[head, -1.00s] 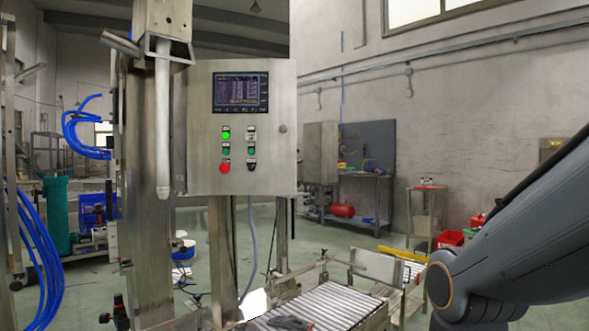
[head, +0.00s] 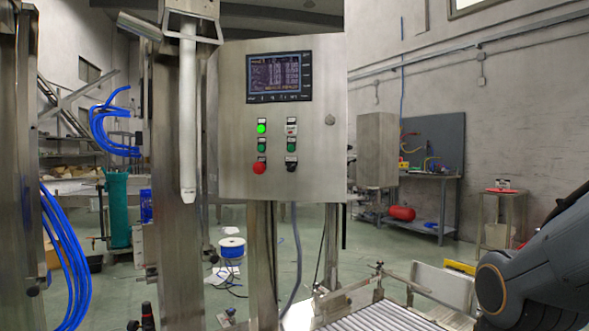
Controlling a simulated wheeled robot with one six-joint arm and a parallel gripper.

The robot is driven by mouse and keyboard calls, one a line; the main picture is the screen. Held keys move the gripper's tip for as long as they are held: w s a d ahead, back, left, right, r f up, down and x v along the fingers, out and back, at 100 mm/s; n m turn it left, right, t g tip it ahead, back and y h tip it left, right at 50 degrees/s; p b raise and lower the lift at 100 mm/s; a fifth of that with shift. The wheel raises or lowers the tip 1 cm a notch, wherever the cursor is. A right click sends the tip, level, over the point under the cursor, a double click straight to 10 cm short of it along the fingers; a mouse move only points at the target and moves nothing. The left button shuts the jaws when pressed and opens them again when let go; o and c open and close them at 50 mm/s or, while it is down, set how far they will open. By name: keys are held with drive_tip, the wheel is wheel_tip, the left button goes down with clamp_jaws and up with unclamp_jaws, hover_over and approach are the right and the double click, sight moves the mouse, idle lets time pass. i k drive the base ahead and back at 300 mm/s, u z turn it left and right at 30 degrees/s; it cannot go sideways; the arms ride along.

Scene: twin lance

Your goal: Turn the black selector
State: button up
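The black selector (head: 291,166) is a small dark knob at the lower right of the button group on the steel control panel (head: 325,170). It is too small to tell which way it points. A red button (head: 259,168) sits to its left and a green button (head: 291,147) is just above it. A lit green button (head: 262,128) is at the upper left of the group. My arm shows at the lower right, well apart from the panel. My gripper is not in view.
A white vertical tube (head: 188,120) hangs left of the panel. A roller conveyor (head: 375,319) lies below the panel, with a metal plate (head: 443,287) at its right. Blue hoses (head: 65,260) hang at the left. Open floor shows behind the panel's posts.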

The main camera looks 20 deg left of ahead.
sight(291, 167)
drive_tip(key=u, duration=0.7)
drive_tip(key=i, duration=0.85)
drive_tip(key=u, duration=0.9)
